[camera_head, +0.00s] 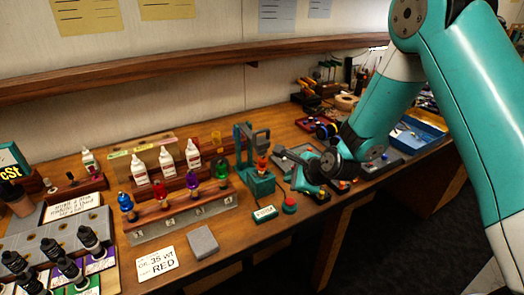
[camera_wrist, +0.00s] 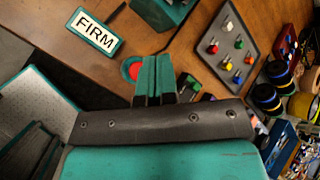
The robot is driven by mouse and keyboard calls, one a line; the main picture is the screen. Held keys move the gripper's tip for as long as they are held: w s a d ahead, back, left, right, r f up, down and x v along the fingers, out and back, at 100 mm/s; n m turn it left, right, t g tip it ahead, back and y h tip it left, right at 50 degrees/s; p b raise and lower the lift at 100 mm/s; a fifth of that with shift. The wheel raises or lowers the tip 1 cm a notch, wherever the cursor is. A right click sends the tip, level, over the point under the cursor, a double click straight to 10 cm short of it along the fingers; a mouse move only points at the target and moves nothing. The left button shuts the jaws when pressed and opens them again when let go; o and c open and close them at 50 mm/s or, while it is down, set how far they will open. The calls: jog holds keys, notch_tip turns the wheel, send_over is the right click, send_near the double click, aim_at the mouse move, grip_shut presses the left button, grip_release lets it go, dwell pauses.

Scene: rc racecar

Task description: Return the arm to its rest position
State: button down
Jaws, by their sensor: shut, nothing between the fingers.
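I cannot tell the exact height of the fingertips above the bench. The arm is bent and reaches down from the upper right.
The wooden bench (camera_head: 220,226) holds a rack of coloured pieces (camera_head: 180,210), white bottles (camera_head: 166,160) and a grey block (camera_head: 202,242). A "FIRM" sign (camera_wrist: 95,30) and a tray of coloured pegs (camera_wrist: 229,46) lie near my gripper. A wooden shelf (camera_head: 190,65) runs above.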

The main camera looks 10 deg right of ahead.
jog(key=s+a+r+n+g+y+b, duration=0.1)
jog(key=s+a+r+n+g, duration=0.4)
jog(key=s+r+n, duration=0.65)
jog(key=s+r+n+g, duration=0.1)
jog(key=s+r+n, duration=0.1)
jog(key=s+n, duration=0.3)
jog(key=s+r+n+g+h, duration=0.1)
jog(key=s+r+n, duration=0.2)
jog(key=s+n, duration=0.3)
jog(key=s+r+n+g, duration=0.1)
jog(key=s+r+n, duration=0.1)
jog(key=s+n, duration=0.3)
jog(key=s+b, duration=0.1)
jog(key=s, duration=0.2)
jog(key=shift+d+r+n, duration=0.25)
jog(key=shift+d+n, duration=0.1)
jog(key=shift+d, duration=0.05)
dwell(1.3)
